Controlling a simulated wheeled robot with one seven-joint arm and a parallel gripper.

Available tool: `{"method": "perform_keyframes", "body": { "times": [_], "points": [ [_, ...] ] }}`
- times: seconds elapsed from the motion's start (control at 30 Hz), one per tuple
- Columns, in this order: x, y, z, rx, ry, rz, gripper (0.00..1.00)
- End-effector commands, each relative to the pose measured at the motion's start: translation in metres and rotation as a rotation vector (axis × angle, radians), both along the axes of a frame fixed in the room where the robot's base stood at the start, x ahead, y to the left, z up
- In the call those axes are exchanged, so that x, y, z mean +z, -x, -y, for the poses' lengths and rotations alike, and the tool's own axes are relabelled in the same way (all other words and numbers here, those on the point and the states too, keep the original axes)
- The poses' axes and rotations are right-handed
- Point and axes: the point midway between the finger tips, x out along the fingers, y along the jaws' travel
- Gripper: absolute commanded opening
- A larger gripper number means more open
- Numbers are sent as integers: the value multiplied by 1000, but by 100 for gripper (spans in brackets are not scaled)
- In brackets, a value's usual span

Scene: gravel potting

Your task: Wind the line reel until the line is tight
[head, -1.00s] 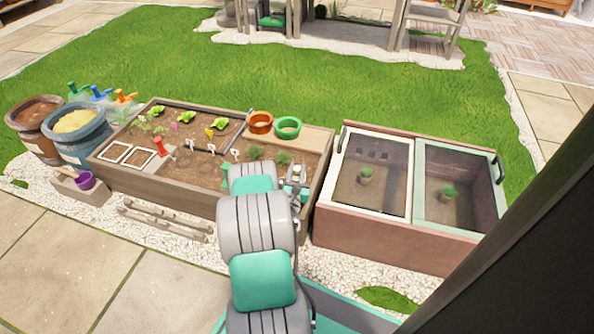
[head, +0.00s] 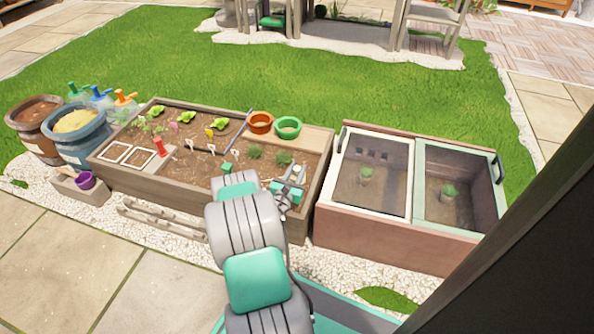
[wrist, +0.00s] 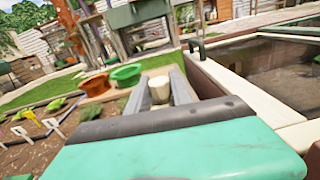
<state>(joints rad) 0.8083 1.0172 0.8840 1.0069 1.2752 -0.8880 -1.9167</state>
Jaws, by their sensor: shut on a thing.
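My gripper (head: 296,172) is over the right end of the wooden planting bed (head: 200,205), tilted in the head view. In the wrist view its two grey fingers (wrist: 159,82) are shut on a short cream knob (wrist: 159,91), which looks like the handle of the line reel. The rest of the reel is hidden behind my gripper and arm. I cannot make out the line or whether it is slack or tight.
An orange pot (head: 260,123) and a green pot (head: 288,128) stand at the bed's back edge. A cold frame (head: 375,240) with glazed lids stands close on the right. Seedlings and white labels fill the bed's middle. Grass lies behind.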

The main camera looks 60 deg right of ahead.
Motion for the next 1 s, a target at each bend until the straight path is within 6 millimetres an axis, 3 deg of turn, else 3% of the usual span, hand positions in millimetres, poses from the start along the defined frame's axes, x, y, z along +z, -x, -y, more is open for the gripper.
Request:
{"method": "perform_keyframes", "body": {
  "times": [0.5, 1.0],
  "points": [
    [-1, -2, -1, -372, 0, 2, 0],
    [-1, 0, 0, -483, -2, 0, 0]
  ]
}}
